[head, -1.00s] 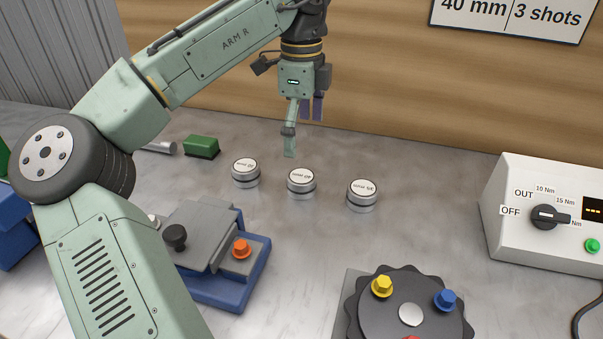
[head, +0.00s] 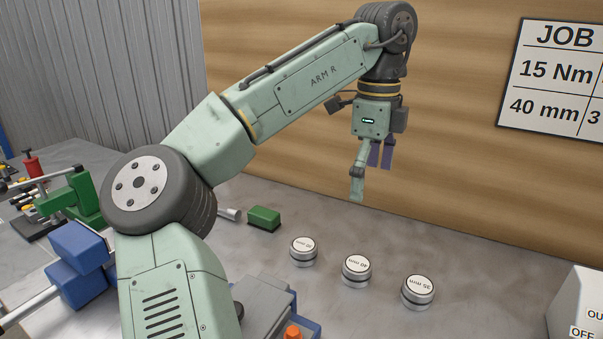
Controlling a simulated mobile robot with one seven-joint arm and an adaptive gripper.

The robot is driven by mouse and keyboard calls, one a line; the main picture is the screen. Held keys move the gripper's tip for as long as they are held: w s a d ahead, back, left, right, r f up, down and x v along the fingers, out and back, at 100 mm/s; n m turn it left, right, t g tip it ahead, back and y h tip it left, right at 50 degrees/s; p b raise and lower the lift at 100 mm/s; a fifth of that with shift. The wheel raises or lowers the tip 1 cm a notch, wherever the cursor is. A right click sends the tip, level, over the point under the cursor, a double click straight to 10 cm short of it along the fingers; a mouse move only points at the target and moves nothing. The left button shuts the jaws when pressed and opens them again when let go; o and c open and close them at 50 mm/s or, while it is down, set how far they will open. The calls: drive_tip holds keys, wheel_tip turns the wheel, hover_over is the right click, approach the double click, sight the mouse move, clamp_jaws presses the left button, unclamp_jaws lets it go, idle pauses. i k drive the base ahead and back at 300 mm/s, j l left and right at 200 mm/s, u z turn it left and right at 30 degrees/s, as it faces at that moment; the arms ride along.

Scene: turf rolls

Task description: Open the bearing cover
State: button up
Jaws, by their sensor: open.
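A grey plate (head: 258,302) on a blue base (head: 313,328), with an orange bolt (head: 293,332) beside it, shows at the bottom edge of the head view. It may be the bearing cover, but I cannot tell for sure. My arm hides its left part, and the frame cuts off its front. A black knob (head: 239,309) just shows beside my arm. My gripper (head: 370,178) hangs pointing down near the back wall, up and to the right of the plate and well apart from it. It is open and empty.
Three silver round weights or gauges (head: 356,270) stand in a row on the bench. Blue blocks (head: 78,265) with a shaft and a green vise (head: 70,205) are at left. A control box (head: 578,305) is at lower right.

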sight(261, 303)
drive_tip(key=k, duration=1)
